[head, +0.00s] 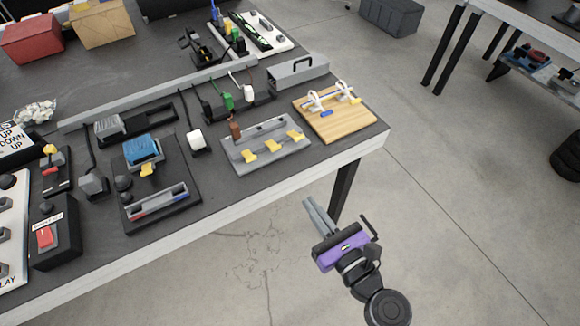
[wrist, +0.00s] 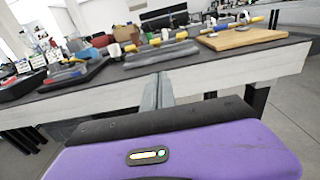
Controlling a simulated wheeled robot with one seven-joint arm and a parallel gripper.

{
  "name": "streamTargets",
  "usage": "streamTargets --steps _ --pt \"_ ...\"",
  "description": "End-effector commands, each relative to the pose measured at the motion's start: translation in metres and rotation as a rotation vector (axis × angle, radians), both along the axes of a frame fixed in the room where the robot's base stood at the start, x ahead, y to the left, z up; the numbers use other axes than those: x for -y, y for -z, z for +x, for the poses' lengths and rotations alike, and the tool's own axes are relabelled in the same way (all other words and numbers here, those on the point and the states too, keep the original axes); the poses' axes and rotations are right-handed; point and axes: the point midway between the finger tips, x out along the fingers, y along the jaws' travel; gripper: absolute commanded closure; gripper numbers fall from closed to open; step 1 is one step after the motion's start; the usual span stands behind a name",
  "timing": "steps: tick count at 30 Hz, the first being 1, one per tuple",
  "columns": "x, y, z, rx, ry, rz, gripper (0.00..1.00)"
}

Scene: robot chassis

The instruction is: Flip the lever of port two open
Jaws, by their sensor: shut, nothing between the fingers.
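A grey panel (head: 268,160) with three yellow levers stands near the table's front edge, left of the wooden board. Its left lever (head: 249,157), middle lever (head: 270,146) and right lever (head: 298,136) stick out along its front. No port numbers can be read, so I cannot tell which is port two. The panel also shows in the wrist view (wrist: 160,54), beyond my fingers. My gripper (head: 308,203) is shut and empty. It is off the table's front edge, right of and nearer than the panel, touching nothing. Its shut fingers show in the wrist view (wrist: 160,80).
A wooden board (head: 342,126) with white brackets and blue and yellow handles lies at the table's right corner. A black fixture with a blue block (head: 141,147) stands left of the panel. A brown plug (head: 235,130) is behind the panel. Open floor (head: 450,200) lies right.

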Motion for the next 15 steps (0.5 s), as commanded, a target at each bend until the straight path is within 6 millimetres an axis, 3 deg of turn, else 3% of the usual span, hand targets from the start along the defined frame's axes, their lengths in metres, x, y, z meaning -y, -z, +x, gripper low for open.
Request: streamTargets --steps 5,15 --pt "-0.009 0.0 0.014 0.002 -0.002 -0.001 1.0" --pt "-0.046 0.003 0.068 0.003 -0.002 -0.003 1.0"
